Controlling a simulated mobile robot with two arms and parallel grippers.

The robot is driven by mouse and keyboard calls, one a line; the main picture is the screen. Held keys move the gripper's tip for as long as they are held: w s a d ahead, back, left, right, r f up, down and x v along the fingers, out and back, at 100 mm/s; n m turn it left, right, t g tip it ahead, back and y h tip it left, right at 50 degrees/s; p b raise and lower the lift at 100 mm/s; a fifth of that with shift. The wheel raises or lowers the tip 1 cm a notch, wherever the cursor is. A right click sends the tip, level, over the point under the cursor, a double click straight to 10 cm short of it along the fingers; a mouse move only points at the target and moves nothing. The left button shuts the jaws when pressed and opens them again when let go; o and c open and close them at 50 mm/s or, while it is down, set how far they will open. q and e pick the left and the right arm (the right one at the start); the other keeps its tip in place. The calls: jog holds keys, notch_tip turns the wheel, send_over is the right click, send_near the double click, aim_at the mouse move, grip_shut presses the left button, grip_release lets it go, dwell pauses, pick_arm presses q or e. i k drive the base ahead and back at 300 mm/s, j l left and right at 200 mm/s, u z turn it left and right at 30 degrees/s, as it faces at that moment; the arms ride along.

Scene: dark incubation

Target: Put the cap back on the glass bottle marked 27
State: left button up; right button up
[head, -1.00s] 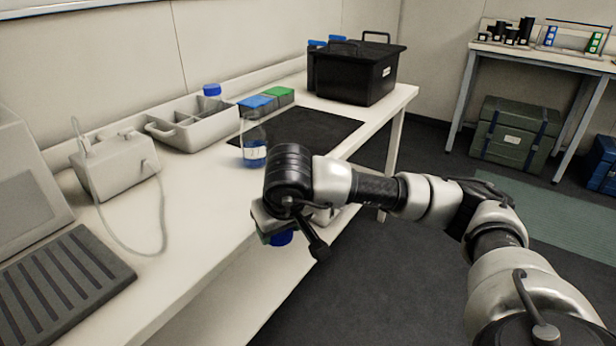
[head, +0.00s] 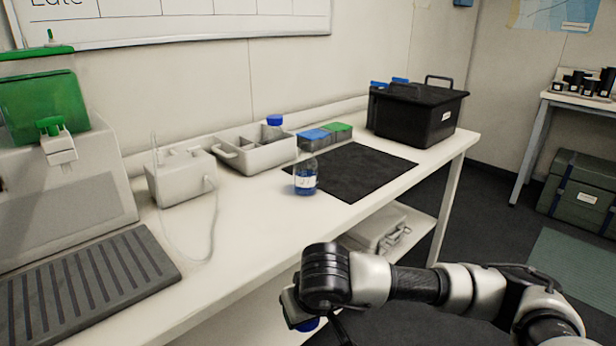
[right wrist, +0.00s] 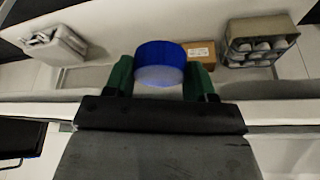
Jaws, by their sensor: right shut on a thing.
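The glass bottle (head: 305,178) stands upright and uncapped on the bench, at the front left edge of the dark mat, with blue liquid and a white label. Its number is too small to read. My right gripper (right wrist: 160,75) is shut on a blue cap (right wrist: 160,60), held between its green fingers. In the head view the cap (head: 307,324) shows under the gripper, in front of the bench edge and nearer to me than the bottle. My left gripper is not in view.
A grey divided caddy (head: 258,155) with a blue-capped bottle (head: 274,126) stands behind the glass bottle. Blue and green boxes (head: 325,137) and a black crate (head: 415,112) stand farther right. A white cabled device (head: 181,177) stands left. Bench room in front of the bottle is clear.

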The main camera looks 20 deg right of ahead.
aim_at(305, 169)
jog(key=l+u, duration=0.15)
jog(key=l, duration=0.6)
jog(key=l+u, duration=0.15)
jog(key=l, duration=0.6)
jog(key=l+u, duration=0.15)
jog(key=l, duration=0.6)
jog(key=k+l+u, duration=0.15)
jog(key=l, duration=0.55)
